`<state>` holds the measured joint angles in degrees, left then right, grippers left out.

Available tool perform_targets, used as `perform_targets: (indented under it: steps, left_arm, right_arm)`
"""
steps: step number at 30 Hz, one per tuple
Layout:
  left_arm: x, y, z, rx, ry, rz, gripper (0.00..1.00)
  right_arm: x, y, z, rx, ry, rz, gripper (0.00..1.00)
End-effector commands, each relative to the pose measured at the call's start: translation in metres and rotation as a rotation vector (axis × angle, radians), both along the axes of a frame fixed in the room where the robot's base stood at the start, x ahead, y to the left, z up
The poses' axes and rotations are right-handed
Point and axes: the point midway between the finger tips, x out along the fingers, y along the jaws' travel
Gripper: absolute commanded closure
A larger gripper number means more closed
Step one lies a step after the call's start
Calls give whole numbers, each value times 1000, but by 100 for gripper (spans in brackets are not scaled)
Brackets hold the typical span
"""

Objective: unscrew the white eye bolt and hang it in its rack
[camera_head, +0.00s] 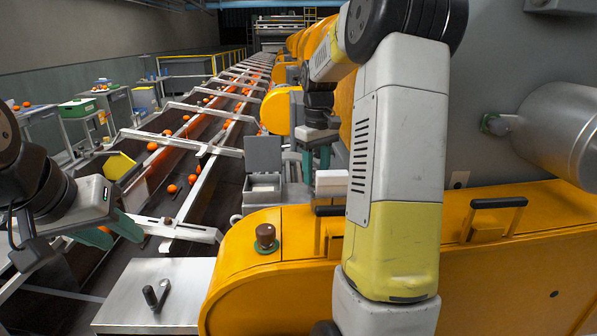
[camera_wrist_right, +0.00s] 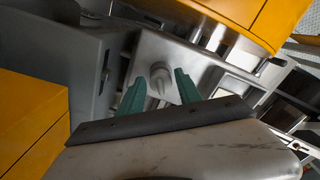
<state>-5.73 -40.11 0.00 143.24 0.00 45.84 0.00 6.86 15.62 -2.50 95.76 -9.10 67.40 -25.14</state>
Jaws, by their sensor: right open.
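In the head view my right gripper (camera_head: 316,163) points down beyond the yellow housing, partly behind my own arm; the bolt cannot be made out there. My left gripper (camera_head: 112,231) is open and empty at the left, over the conveyor edge. I cannot identify the rack with certainty.
A yellow housing (camera_head: 270,285) with a brown knob (camera_head: 265,236) and black handles fills the front. A grey box with a raised lid (camera_head: 263,155) stands behind it. A metal plate (camera_head: 165,275) with a dark lever lies front left. Oranges ride the conveyor (camera_head: 165,195).

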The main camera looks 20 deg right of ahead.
Motion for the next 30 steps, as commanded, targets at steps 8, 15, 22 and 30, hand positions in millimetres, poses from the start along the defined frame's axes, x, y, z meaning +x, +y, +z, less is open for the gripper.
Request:
perform_targets:
  steps: [8, 15, 22, 30]
  left_arm:
    - [0, 0, 0, 0, 0, 0, 64]
    - [0, 0, 0, 0, 0, 0, 64]
    - [0, 0, 0, 0, 0, 0, 64]
    - [0, 0, 0, 0, 0, 0, 64]
  right_arm:
    - [0, 3, 0, 1, 0, -444, 59]
    - [0, 4, 0, 0, 0, -782, 59]
    - [0, 4, 0, 0, 0, -856, 59]
    - [0, 4, 0, 0, 0, -854, 93]
